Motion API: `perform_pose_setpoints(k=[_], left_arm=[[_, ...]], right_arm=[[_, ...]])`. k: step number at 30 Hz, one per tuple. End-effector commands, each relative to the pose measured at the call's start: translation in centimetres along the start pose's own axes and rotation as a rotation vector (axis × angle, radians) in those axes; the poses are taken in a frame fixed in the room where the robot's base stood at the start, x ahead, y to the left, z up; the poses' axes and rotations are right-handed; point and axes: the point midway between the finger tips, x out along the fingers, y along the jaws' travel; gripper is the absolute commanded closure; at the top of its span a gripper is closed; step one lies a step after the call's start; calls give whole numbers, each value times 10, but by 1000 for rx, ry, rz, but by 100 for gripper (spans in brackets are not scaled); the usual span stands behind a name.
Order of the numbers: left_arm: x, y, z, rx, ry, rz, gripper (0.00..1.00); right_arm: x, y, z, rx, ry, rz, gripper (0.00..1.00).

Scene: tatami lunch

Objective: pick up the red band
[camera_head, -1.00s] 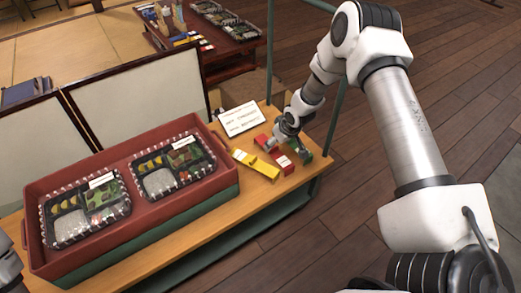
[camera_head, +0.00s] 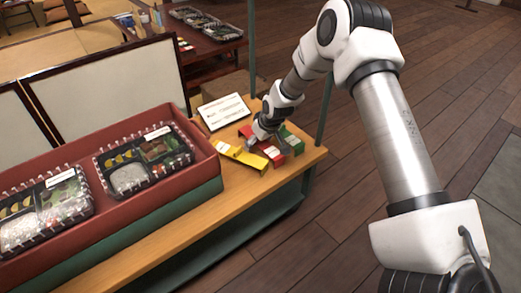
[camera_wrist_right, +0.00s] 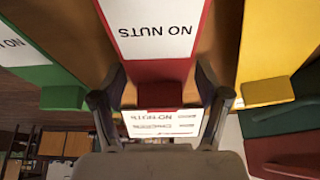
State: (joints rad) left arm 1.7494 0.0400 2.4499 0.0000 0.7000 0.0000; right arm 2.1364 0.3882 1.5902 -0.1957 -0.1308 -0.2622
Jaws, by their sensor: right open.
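The red band (camera_head: 272,153) lies on the wooden counter between a yellow band (camera_head: 240,155) and a green band (camera_head: 290,139). In the right wrist view the red band (camera_wrist_right: 158,72) carries a white NO NUTS label. My right gripper (camera_head: 256,139) is at the band's end nearest the sign card. In the right wrist view its two fingers (camera_wrist_right: 160,80) are apart, one at each side of the red band's end, with gaps between; it holds nothing. The fingertips are small and partly hidden in the head view. My left gripper is out of view.
A red crate (camera_head: 207,165) with two packed lunch boxes (camera_head: 145,160) stands left of the bands. A white sign card (camera_head: 223,112) stands behind them, close to my right gripper. A green post (camera_head: 325,100) rises at the counter's right end. Cream panels (camera_head: 105,90) stand behind the crate.

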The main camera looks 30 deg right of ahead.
Motion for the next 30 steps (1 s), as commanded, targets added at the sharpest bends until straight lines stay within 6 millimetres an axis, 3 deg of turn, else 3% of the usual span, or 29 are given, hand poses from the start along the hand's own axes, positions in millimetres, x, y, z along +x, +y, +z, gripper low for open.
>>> perform_pose_setpoints(k=[4,9,20,23,30], left_arm=[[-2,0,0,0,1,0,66],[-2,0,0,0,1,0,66],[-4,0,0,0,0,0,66],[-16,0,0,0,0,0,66],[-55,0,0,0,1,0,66]], right_arm=[[-2,0,-1,0,0,0,25],[-2,0,-1,1,0,0,70],[-4,0,-2,1,1,0,71],[-18,0,-8,1,2,0,71],[-72,0,-33,1,2,0,71]])
